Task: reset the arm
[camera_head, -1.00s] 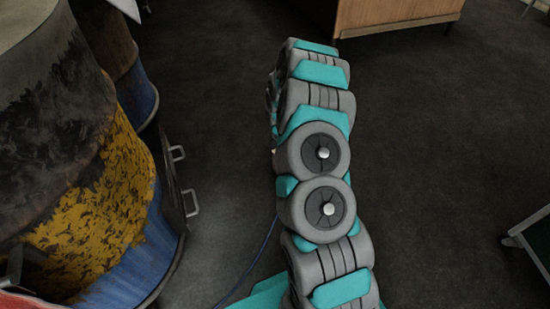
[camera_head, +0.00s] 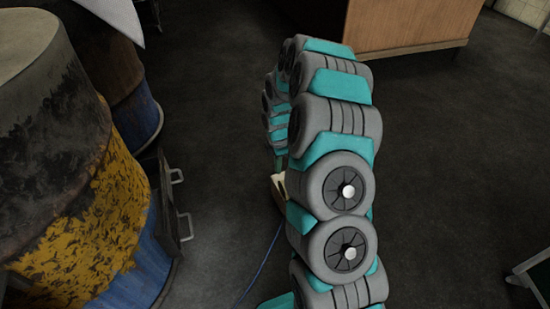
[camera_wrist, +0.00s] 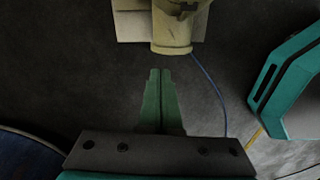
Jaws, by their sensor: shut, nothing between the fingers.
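My gripper (camera_wrist: 160,74) shows in the wrist view as two green fingers lying together, with nothing between them. They hang over dark floor. The barrel oven (camera_head: 95,215), a yellow and blue drum with worn paint, stands at the left, apart from my arm.
A dark door or panel with metal handles (camera_head: 184,226) sticks out from the barrel's right side. A second barrel (camera_head: 134,110) stands behind it. A wooden cabinet (camera_head: 405,22) is at the top. A green-topped piece (camera_head: 535,268) is at the right edge.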

